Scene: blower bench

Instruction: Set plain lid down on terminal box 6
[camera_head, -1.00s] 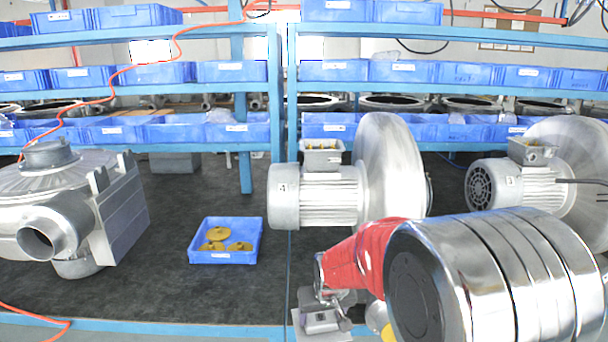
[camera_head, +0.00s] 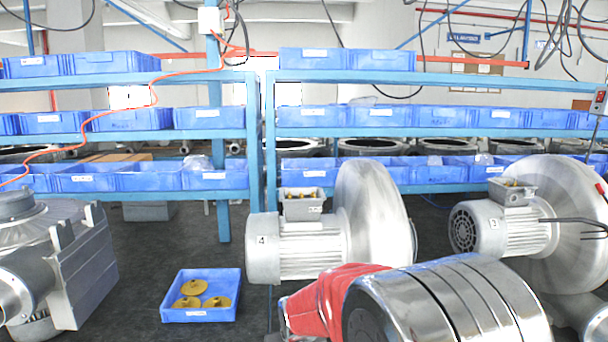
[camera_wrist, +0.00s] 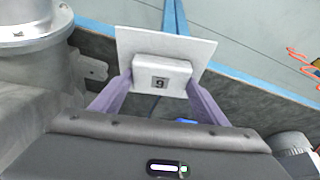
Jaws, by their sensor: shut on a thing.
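The plain lid (camera_wrist: 205,50) shows in the wrist view as a pale square plate with a raised block (camera_wrist: 160,68). My gripper (camera_wrist: 158,82) is shut on the block, one purple finger on each side. The lid is held in the air. In the head view my gripper is out of frame below. I see no terminal box marked 6. Open terminal boxes stand on blower motor 4 (camera_head: 302,205) and on blower motor 3 (camera_head: 512,191).
A blue tray (camera_head: 200,314) with yellow discs lies on the dark bench. A large grey blower casing (camera_head: 82,255) stands at left. Blue shelves with bins (camera_head: 120,176) run along the back. In the wrist view a round metal flange (camera_wrist: 35,25) is near the upper left.

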